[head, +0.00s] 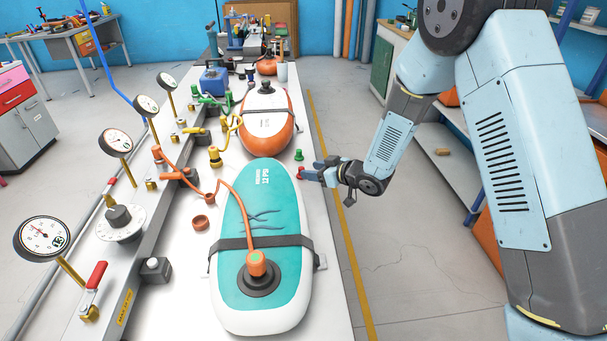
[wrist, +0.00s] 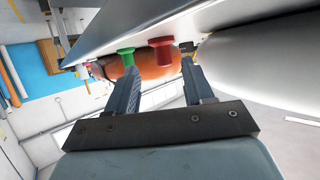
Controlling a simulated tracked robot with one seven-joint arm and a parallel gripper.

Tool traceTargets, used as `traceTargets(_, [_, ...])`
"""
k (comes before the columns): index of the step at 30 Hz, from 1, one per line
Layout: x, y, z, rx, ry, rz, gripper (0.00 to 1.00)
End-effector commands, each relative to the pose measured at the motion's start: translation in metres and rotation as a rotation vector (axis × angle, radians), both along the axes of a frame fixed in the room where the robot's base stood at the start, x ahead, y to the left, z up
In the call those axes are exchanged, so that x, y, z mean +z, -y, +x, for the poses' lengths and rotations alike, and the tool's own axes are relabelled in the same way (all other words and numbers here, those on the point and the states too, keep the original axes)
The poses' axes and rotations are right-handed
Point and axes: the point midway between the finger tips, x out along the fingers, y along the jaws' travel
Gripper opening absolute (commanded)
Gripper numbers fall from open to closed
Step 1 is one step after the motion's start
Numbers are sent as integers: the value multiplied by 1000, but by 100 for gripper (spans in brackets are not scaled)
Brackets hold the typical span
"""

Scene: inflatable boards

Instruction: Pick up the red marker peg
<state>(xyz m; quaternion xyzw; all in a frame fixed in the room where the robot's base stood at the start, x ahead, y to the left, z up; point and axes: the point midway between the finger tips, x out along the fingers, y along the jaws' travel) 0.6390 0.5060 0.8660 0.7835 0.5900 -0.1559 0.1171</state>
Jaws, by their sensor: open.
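The red marker peg (head: 300,173) stands at the right edge of the white bench, beside the teal board. In the wrist view the red peg (wrist: 161,52) appears just beyond the fingertips, in line with the gap between them. My gripper (head: 309,172) reaches in from the right, with its fingertips close to the peg. In the wrist view my gripper (wrist: 163,68) is open, and nothing is held between its two dark fingers. I cannot tell whether a finger touches the peg.
A green peg (head: 299,155) stands just behind the red one, and shows left of it in the wrist view (wrist: 126,56). The teal and white board (head: 238,210) lies close left. An orange board (head: 281,140) lies farther back. Open floor (head: 420,255) lies right of the bench.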

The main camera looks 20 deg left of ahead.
Motion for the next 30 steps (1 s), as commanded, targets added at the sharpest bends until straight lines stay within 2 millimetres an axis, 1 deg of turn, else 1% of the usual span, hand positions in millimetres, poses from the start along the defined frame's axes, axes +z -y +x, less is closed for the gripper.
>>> traceTargets(5, [-4, -9, 1, 2, 0, -1, 52])
traceTargets(12, [-15, -35, 6, 3, 1, -1, 52])
traceTargets(15, [-19, -44, 10, 0, 1, -1, 52])
traceTargets(18, [-20, -48, 11, 0, 0, -1, 52])
traceTargets(25, [-20, -48, 12, -1, 0, -1, 52])
traceTargets(26, [-20, -48, 12, -1, 0, -1, 50])
traceTargets(30, [-20, -48, 12, -1, 0, 0, 36])
